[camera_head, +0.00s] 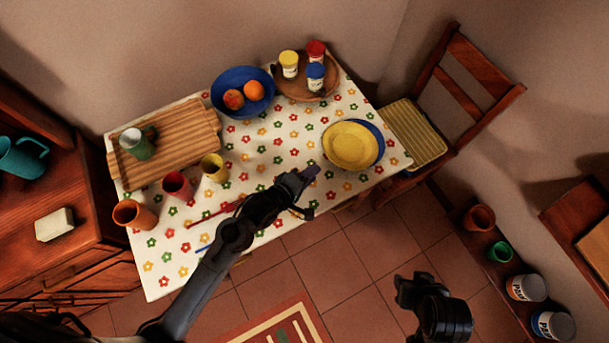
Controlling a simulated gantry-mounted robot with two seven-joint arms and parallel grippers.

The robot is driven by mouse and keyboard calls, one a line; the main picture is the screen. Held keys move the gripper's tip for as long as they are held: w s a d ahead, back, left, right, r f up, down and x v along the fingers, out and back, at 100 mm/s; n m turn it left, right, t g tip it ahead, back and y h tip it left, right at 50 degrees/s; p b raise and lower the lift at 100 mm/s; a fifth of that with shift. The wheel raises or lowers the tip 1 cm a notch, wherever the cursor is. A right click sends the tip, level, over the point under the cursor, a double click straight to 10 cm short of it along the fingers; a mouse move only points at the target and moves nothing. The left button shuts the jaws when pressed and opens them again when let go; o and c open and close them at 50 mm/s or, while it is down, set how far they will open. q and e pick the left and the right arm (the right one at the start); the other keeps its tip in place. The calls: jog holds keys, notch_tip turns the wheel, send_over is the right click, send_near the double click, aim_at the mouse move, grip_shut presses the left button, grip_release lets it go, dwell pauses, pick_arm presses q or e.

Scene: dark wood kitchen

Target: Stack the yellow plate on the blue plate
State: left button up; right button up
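The yellow plate (349,145) lies on top of the blue plate (378,138) at the right side of the table. It sits a little off-centre, so a blue rim shows along its upper and right edge. My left gripper (311,193) is to the lower left of the plates, over the tablecloth, apart from them. Its fingers look spread, with nothing between them. My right gripper (408,288) is low in the picture, over the tiled floor and off the table. Its fingers are too dark to read.
A blue bowl with fruit (226,81) and a round tray with jars (290,90) stand at the back. Cups (178,186) and a ribbed board (186,143) are at left. Red and blue utensils (212,213) lie near my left arm. A chair (413,130) stands right of the table.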

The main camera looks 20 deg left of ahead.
pick_arm(q)
jog(key=s+a+r+m+g+y, duration=0.2)
jog(key=s+a+m+g, duration=0.2)
jog(key=s, duration=0.6)
jog(key=s+a+r+m+g+y, duration=0.1)
jog(key=s+a+m+g+y, duration=0.2)
jog(key=s+a+m, duration=0.6)
jog(key=shift+s+r+m+g, duration=0.4)
jog(key=shift+s+m, duration=0.2)
jog(key=shift+m, duration=0.3)
jog(key=shift+d, duration=0.1)
